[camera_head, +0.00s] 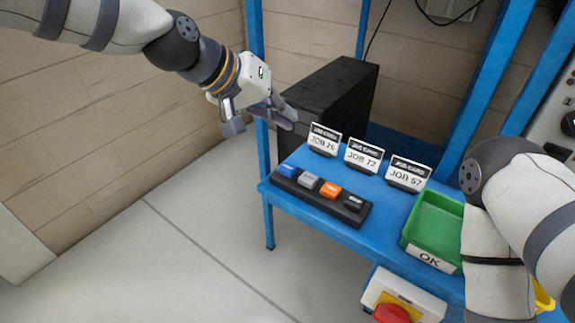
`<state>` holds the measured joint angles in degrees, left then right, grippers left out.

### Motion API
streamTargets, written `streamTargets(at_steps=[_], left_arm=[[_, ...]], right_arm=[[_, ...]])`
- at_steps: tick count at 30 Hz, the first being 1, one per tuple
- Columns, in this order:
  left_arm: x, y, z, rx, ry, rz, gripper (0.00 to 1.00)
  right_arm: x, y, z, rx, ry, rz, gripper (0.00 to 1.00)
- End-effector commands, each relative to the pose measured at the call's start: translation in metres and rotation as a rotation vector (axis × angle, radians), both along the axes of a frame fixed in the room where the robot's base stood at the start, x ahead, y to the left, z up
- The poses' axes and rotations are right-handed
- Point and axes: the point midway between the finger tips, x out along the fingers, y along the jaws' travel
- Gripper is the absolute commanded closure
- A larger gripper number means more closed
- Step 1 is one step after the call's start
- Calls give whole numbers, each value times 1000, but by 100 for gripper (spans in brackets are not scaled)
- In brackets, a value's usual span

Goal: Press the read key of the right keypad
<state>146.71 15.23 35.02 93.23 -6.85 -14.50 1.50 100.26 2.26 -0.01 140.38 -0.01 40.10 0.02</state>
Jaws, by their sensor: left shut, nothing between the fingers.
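One keypad (318,196) shows, a black bar on the blue bench's front left part. It has a blue key (288,170), a grey key (309,180), an orange key (330,191) and a black key (353,203). The key labels are too small to read, so I cannot tell which is the read key or whether this is the right keypad. My left gripper (288,118) is shut and empty, above and behind the keypad's left end, apart from it. My right arm comes in at the right; its gripper is not in view.
Job cards 26 (323,141), 72 (363,156) and 57 (408,174) stand behind the keypad on the bench (385,201). A black box (325,95) stands behind them. A green tray (432,222) is at the right. A red button (391,313) sits on a box below the front edge.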

Motion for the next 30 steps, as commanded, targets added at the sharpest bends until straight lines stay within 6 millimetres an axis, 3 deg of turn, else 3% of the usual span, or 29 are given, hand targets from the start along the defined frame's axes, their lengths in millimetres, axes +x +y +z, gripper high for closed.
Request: streamTargets(at_steps=[1, 3, 12, 18, 30], left_arm=[[0, 0, -17, 1, 13, 0, 100], [0, 0, -28, 0, 14, -1, 100], [0, 0, -66, -1, 10, 1, 100], [0, 0, -77, 0, 4, 1, 100], [0, 0, -77, 0, 3, 0, 100]], right_arm=[[-6, 0, -6, 0, 21, 0, 60], [-11, 0, -11, 0, 37, 1, 60], [-25, 0, -26, 0, 85, 3, 60], [-27, 0, -28, -1, 91, 3, 60], [-27, 0, -28, -1, 91, 3, 60]])
